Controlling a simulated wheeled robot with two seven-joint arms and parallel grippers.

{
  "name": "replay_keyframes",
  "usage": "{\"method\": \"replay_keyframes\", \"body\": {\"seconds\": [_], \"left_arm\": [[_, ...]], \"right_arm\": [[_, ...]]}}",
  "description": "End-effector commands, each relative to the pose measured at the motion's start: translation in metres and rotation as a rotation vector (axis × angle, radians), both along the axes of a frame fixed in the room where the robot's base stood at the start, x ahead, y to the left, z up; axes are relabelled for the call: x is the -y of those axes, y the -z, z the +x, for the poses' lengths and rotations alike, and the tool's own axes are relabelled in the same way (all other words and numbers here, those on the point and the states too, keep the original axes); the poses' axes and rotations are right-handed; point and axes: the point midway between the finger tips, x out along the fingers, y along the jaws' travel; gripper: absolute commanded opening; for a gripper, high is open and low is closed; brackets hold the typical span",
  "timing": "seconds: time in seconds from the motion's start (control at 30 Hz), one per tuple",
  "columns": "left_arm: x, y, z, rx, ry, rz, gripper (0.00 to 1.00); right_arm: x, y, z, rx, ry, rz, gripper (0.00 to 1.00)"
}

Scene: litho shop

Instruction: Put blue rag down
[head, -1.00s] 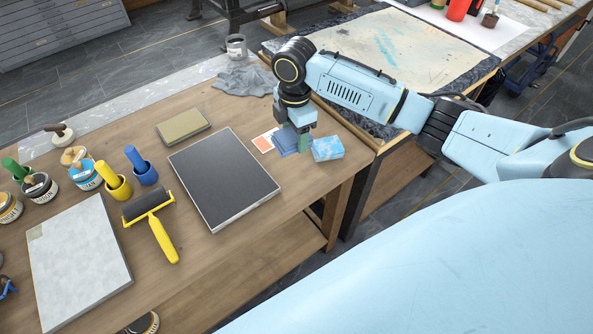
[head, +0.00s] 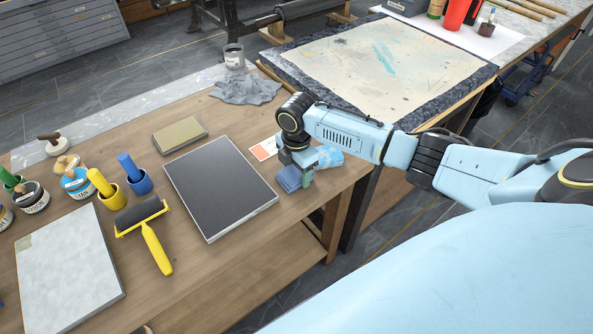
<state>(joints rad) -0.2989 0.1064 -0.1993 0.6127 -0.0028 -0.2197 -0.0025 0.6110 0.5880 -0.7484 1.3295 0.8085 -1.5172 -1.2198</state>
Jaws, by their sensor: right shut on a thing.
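The blue rag (head: 287,180) is a small folded dark blue cloth near the right front edge of the wooden workbench (head: 222,275). My right gripper (head: 297,170) points down over it and is shut on it. Whether the rag touches the bench top or hangs just above it, I cannot tell. The fingers are mostly hidden by the gripper body and the rag. My left gripper is not in view.
A dark slab (head: 218,185) lies further left. A grey cloth (head: 245,90) lies at the back. Bare wood shows in front of the slab.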

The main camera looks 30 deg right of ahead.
Motion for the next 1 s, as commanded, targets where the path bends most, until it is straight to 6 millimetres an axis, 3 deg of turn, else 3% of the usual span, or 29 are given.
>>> {"method": "replay_keyframes", "body": {"seconds": [0.33, 0.37, 0.5, 0.83, 1.0], "left_arm": [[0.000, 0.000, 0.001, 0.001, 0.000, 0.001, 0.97], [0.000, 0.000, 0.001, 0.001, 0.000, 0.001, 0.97], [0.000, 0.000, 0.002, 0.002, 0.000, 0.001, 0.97], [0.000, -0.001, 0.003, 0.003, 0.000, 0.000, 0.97], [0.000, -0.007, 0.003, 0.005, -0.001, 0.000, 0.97]], "right_arm": [[0.000, 0.003, 0.000, 0.001, 0.000, 0.000, 0.41], [0.000, 0.003, 0.001, 0.002, 0.000, 0.000, 0.62], [0.000, 0.002, 0.001, 0.002, 0.000, 0.000, 0.80], [0.000, 0.000, 0.001, 0.002, 0.000, 0.000, 0.81], [0.001, -0.023, 0.001, 0.005, -0.001, -0.001, 0.81]]}}
